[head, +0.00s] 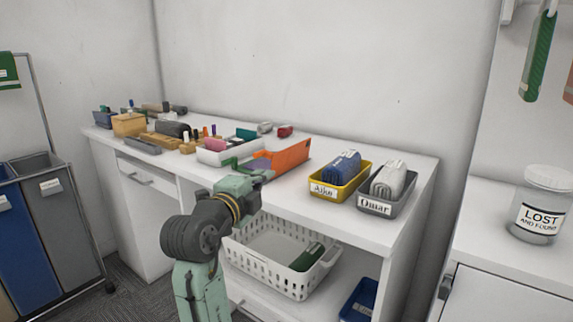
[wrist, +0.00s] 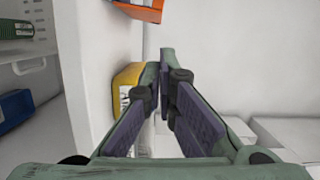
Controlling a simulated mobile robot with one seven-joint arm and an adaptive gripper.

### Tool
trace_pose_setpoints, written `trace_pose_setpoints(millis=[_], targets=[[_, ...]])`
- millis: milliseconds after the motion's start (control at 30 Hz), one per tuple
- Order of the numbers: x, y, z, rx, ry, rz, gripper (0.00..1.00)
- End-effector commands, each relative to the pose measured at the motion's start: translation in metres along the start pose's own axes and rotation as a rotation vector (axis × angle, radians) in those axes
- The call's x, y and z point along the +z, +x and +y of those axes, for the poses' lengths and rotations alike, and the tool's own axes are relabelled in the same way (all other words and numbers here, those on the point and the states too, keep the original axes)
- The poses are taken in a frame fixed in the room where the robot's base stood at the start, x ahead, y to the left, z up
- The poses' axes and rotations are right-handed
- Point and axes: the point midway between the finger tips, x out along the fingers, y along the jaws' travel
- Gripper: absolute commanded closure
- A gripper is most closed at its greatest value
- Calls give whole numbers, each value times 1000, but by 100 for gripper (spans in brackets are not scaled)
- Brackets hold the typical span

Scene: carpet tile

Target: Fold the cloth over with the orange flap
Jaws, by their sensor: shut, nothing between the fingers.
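The orange flap (head: 290,157) is a raised panel on the white table in the head view, just behind and to the right of my gripper. A piece of orange (wrist: 140,10) with a white patch shows at the top of the wrist view. My gripper (head: 264,175) is at the table's front edge, close to the flap. In the wrist view my gripper (wrist: 167,92) has its dark finger pads shut with nothing held. I cannot make out a cloth lying at the flap; the arm and flap hide part of that area.
A white tray (head: 212,158) and small items crowd the table's left. A white basket (head: 262,270) stands on the shelf below.

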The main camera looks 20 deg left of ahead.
Motion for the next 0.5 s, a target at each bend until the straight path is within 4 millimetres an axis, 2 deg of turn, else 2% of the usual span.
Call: trace_pose_setpoints(millis=[167, 500], targets=[[-2, 23, -2, 3, -1, 4, 100], [-2, 95, -3, 3, -3, 4, 100]])
